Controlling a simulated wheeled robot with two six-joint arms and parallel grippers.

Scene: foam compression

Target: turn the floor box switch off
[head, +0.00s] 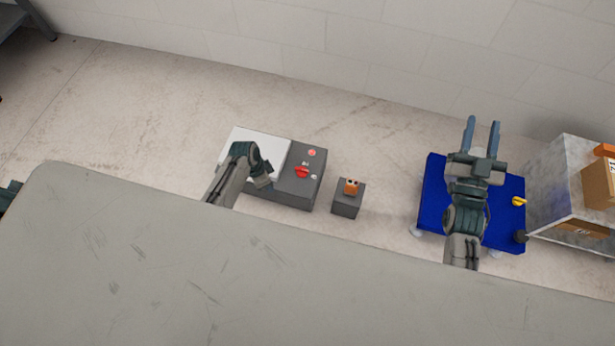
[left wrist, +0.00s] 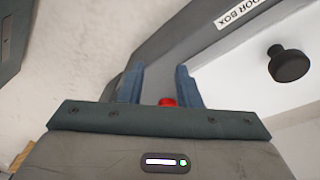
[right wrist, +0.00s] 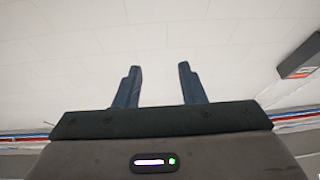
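The floor box (head: 297,190) is a low grey box with a white panel (head: 262,145) on its left part. A red switch (head: 302,171) and a round red light (head: 312,153) sit on its grey right part. My left gripper (head: 264,178) is over the box, left of the red switch; its fingers are hard to make out in the head view. In the left wrist view its fingers (left wrist: 158,80) are apart and empty, with a red part (left wrist: 167,102) showing low between them. My right gripper (head: 482,124) is open and empty, above the blue cart.
A small grey block with an orange piece (head: 351,187) stands right of the floor box. A blue cart (head: 432,195) is further right, beside a metal cabinet (head: 560,185). A large grey surface (head: 200,270) fills the foreground. A black knob (left wrist: 289,64) shows in the left wrist view.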

